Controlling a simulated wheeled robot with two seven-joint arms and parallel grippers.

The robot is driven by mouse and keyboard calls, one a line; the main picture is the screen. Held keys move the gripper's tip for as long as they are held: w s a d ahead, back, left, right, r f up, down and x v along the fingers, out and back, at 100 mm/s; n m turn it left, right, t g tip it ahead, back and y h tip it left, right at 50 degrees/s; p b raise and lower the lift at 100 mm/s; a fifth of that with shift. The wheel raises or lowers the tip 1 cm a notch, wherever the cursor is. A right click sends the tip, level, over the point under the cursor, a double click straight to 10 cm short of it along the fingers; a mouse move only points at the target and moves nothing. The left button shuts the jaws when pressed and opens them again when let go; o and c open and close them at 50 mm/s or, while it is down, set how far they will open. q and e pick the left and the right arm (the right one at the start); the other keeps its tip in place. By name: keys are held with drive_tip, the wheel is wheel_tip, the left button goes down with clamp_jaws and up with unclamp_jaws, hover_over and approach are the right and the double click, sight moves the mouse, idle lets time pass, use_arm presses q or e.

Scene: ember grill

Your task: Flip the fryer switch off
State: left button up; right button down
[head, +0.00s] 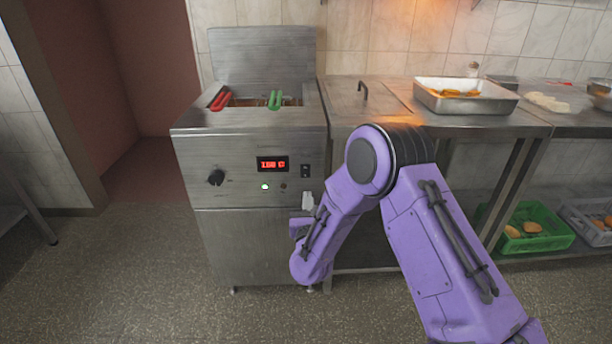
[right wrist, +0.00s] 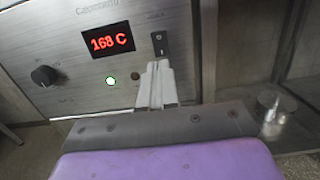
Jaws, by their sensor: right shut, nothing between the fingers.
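The fryer (head: 248,155) is a steel cabinet with a red display reading about 168 C and a lit green lamp. Its switch (head: 305,171) is a small black rocker at the right of the front panel. The switch also shows in the right wrist view (right wrist: 160,43), upright and unobstructed. My right gripper (head: 308,199) is shut and empty, just below the switch. In the right wrist view its pale fingertips (right wrist: 158,65) point up at the panel, close under the switch; I cannot tell whether they touch it. My left gripper is not in view.
A black knob (head: 216,177) is at the panel's left. Red (head: 221,100) and green (head: 275,99) basket handles stick out on top. A steel counter with a metal tray (head: 466,105) stands at the right. Floor in front of the fryer is clear.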

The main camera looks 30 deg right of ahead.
sight(306, 168)
drive_tip(key=x, duration=1.1)
drive_tip(key=shift+p, duration=0.3)
